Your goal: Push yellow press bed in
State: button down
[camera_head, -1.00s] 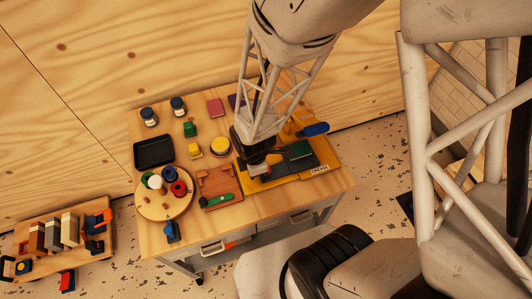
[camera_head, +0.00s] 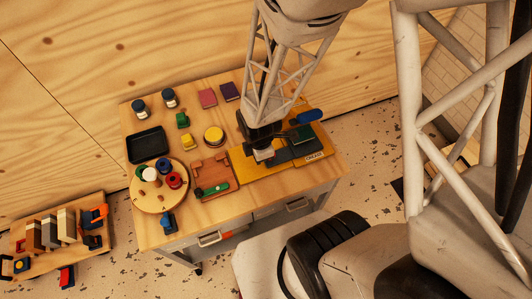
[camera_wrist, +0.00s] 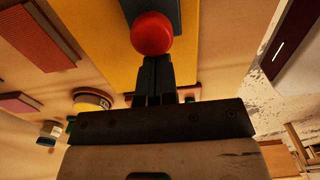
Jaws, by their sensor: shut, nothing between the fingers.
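The yellow press bed (camera_head: 240,163) lies along the front right of the table, with dark pieces on it and a label at its right front. In the wrist view my shut, empty fingers (camera_wrist: 153,85) reach up to a red ball knob (camera_wrist: 152,33), over the yellow surface (camera_wrist: 105,45). I cannot tell whether they touch the knob.
A brown tray (camera_head: 208,168) with a green roll sits just left of the press. Further left are a round wooden board (camera_head: 148,201) with several spools and a black tray (camera_head: 147,145). The table's right edge is close to the press.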

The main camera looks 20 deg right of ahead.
jog(key=shift+d, duration=0.45)
jog(key=shift+a, duration=0.2)
jog(key=shift+a, duration=0.75)
jog(key=shift+r, duration=0.15)
notch_tip(320, 180, up, 8)
dwell(1.0)
dwell(0.4)
